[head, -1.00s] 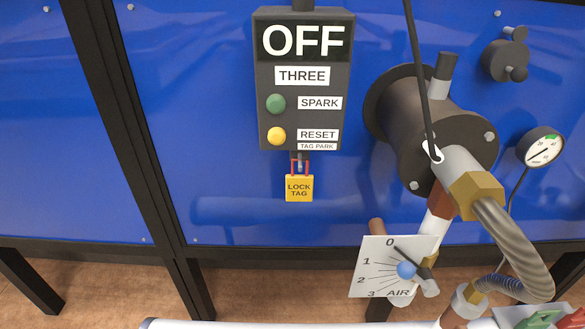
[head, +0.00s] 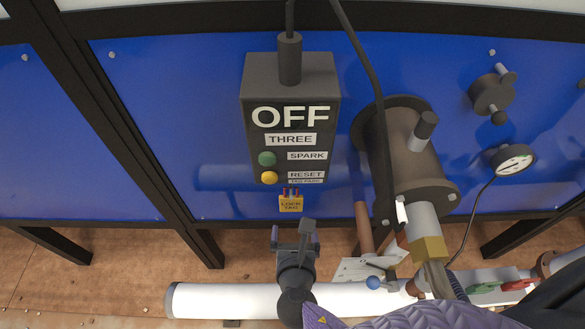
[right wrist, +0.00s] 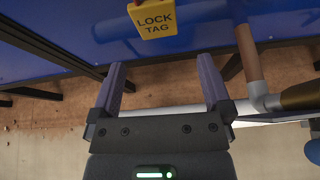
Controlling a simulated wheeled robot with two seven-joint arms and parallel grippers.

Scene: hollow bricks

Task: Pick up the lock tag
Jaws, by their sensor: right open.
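The yellow lock tag (head: 291,204) hangs by its red shackle below the dark OFF/THREE control box (head: 290,85), under the small tag park label. It also shows in the right wrist view, where the tag (right wrist: 155,22) is beyond the fingertips at the top, with its upper part cut off. My right gripper (head: 296,236) is open and empty, just below and in front of the tag. In the right wrist view, the two purple fingers of the gripper (right wrist: 162,68) are spread apart with nothing between them. My left gripper is out of view.
A dark cylinder fitting (head: 405,155) with a hose stands right of the box. A white AIR dial plate (head: 352,268) and a white pipe (head: 215,300) lie low, near my right gripper. A black frame post (head: 130,145) is left. Blue panel between post and box is clear.

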